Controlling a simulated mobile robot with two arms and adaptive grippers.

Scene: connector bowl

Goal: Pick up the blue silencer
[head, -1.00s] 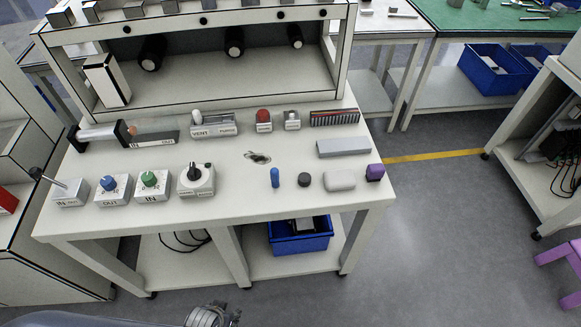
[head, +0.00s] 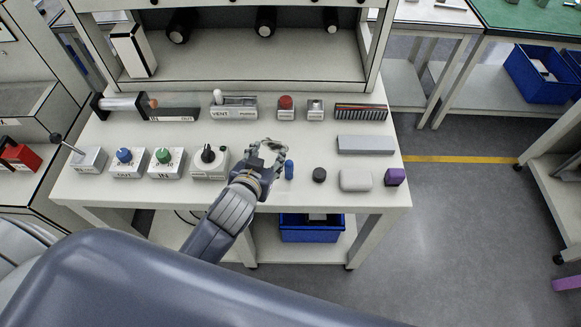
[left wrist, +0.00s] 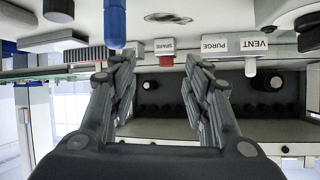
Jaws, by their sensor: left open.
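The blue silencer (head: 289,169) is a small upright blue cylinder on the white workbench (head: 265,202), near its front edge. In the left wrist view it hangs from the top of the upside-down picture as a blue cylinder (left wrist: 115,24), beyond and a little left of the fingertips. My left gripper (head: 268,151) is just left of the silencer in the head view. Its two fingers are apart in the left wrist view (left wrist: 158,65), with nothing between them. My right gripper is not in view.
Right of the silencer are a black round part (head: 319,174), a white rounded block (head: 355,180) and a purple block (head: 395,177). Left of my gripper is a black selector switch (head: 208,158). A grey block (head: 366,145) and a red button (head: 285,103) lie further back.

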